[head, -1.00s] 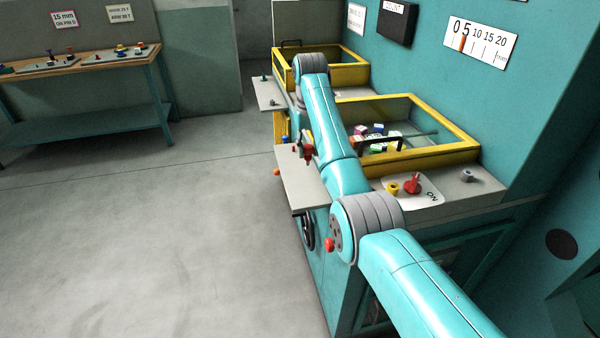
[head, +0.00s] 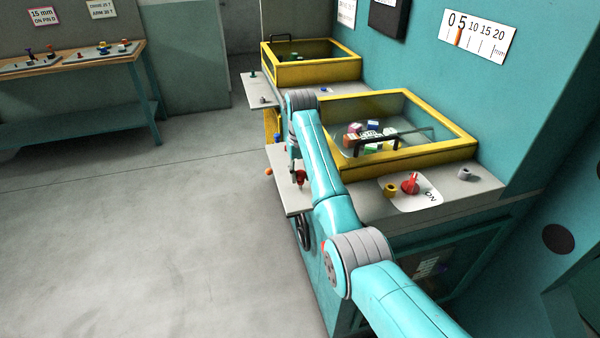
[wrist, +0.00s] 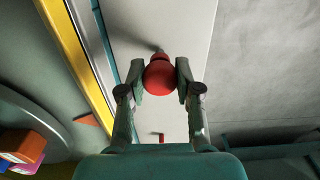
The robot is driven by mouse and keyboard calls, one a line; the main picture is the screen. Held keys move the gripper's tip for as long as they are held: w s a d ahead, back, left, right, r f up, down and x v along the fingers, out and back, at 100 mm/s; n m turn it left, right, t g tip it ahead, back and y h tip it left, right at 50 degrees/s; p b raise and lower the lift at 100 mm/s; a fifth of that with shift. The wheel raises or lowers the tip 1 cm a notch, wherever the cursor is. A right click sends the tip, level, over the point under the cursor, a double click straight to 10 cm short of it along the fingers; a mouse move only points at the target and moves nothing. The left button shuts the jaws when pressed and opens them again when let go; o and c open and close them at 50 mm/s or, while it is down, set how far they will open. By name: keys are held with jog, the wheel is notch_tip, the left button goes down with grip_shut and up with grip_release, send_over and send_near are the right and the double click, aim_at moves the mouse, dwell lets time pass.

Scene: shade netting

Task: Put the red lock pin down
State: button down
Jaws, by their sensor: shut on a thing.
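The red lock pin (wrist: 160,76) shows its round red head between the two fingers of my gripper (wrist: 161,78) in the wrist view. The fingers are shut on it from both sides. In the head view the red pin (head: 300,176) shows small beside my arm, over the grey side shelf (head: 283,200). A dark shadow or shaft lies just beyond the head in the wrist view. The lower end of the pin is hidden, so I cannot tell whether it touches the shelf. My arm covers most of the gripper in the head view.
A yellow-framed bin (head: 440,120) with coloured blocks stands right of the shelf. A red switch (head: 410,183), yellow ring (head: 391,191) and grey nut (head: 466,174) sit on the machine top. A second yellow bin (head: 285,73) stands behind. Open floor lies left.

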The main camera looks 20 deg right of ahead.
jog(key=shift+f, duration=0.15)
jog(key=c, duration=0.8)
grip_release()
